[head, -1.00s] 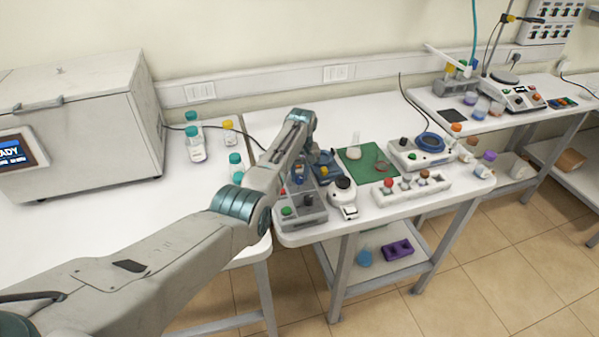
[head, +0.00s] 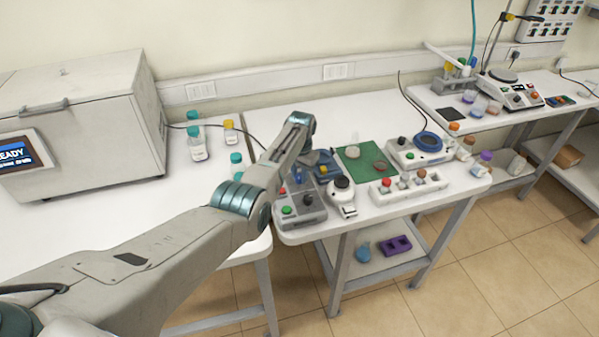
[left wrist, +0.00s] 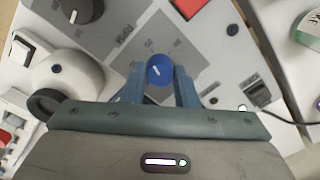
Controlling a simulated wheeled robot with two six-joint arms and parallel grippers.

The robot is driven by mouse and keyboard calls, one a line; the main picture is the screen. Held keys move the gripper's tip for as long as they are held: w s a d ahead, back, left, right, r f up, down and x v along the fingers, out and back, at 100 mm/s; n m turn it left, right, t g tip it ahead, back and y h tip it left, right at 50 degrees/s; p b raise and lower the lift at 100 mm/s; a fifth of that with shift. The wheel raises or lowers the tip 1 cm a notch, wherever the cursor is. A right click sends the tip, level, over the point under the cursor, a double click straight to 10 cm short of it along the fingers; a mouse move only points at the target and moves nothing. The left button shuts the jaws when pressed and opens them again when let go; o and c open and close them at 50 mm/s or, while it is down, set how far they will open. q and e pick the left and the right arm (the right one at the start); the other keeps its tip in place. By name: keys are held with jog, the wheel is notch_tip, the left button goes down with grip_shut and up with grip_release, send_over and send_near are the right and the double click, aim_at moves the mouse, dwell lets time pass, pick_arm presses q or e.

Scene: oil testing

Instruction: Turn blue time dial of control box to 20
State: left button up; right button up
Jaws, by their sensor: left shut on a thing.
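The control box (head: 312,217) is a grey box with green and red buttons near the front left corner of the middle table. In the left wrist view its panel (left wrist: 118,45) has grey printed areas, a black knob (left wrist: 80,8) and the blue time dial (left wrist: 158,70). The dial has a short white pointer mark; the printing around it is too small to read surely. My left gripper (left wrist: 159,84) is shut on the blue dial, with one blue finger on each side. In the head view my left gripper (head: 298,175) is over the box, and my arm hides part of it.
A white device with a black round top (head: 341,190) stands close to the right of the box. A green mat (head: 352,168) and a rack with coloured knobs (head: 410,187) lie further right. Capped bottles (head: 197,150) stand behind on the left table.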

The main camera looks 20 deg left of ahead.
aim_at(300, 176)
pick_arm(q)
jog(key=shift+r+m, duration=0.1)
jog(key=shift+m, duration=0.3)
jog(key=o, duration=1)
notch_tip(300, 176, up, 11)
jog(key=b, duration=0.3)
jog(key=shift+d, duration=0.15)
jog(key=shift+s, duration=0.1)
